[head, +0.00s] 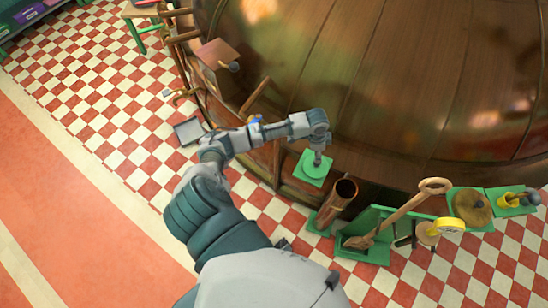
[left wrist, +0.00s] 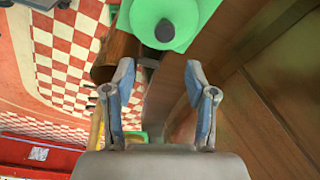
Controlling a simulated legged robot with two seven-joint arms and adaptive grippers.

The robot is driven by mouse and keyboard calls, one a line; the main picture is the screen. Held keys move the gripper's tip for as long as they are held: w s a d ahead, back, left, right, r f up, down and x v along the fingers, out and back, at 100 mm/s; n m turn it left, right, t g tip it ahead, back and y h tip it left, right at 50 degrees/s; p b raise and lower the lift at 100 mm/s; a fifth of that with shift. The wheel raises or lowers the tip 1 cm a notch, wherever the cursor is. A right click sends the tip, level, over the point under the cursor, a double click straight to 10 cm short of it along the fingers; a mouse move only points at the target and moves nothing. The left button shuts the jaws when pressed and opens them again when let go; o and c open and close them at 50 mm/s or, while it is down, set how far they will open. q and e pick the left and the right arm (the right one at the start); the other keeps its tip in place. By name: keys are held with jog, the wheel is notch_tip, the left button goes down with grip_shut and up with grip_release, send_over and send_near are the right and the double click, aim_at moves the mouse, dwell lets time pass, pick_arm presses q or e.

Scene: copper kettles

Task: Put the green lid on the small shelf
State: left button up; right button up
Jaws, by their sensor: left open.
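A flat green square piece (head: 313,167) sits beside the big copper kettle, under the end of my left arm. In the left wrist view a green plate (left wrist: 205,10) with a rounded green part and a dark round spot lies at the top edge, beyond the fingertips. I cannot tell whether this is the green lid or the small shelf. My left gripper (head: 318,158) points down over the green square in the head view. In the left wrist view its fingers (left wrist: 158,75) are apart with nothing between them. My right gripper is not in view.
The large copper kettle (head: 400,80) fills the right side. A copper tube (head: 343,192) stands near the gripper. A green tray (head: 370,253) with a wooden-handled brush (head: 400,215) and green stands with a brown round item (head: 471,207) lie to the right. Checkered floor (head: 120,110) is open at left.

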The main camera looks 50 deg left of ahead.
pick_arm(q)
jog(key=s+d+f+t, duration=0.1)
jog(key=d+f, duration=0.1)
jog(key=d, duration=0.2)
jog(key=s+d+f+n+t+h, duration=0.1)
jog(key=s+d+f, duration=0.1)
jog(key=d+f, duration=0.1)
jog(key=s+d+f+n+t, duration=0.1)
jog(key=d+f, duration=0.2)
jog(key=d, duration=0.2)
jog(key=shift+s+d+f+t+h, duration=0.1)
jog(key=shift+s+d+t+h, duration=0.1)
jog(key=shift+s+t+h, duration=0.15)
jog(key=s+a+f+n+g+y, duration=0.1)
jog(key=s+a+f+n, duration=0.1)
jog(key=s+f, duration=0.45)
jog(key=s+a+f+n+y, duration=0.15)
jog(key=s+f, duration=0.25)
jog(key=f, duration=0.5)
jog(key=s+f+g, duration=0.1)
jog(key=s+f, duration=0.4)
jog(key=s, duration=0.4)
jog(key=s+f+n+g, duration=0.1)
jog(key=s+f, duration=0.4)
jog(key=s, duration=0.4)
jog(key=shift+a+f, duration=0.15)
jog(key=shift+a, duration=0.2)
jog(key=shift+a+g, duration=0.25)
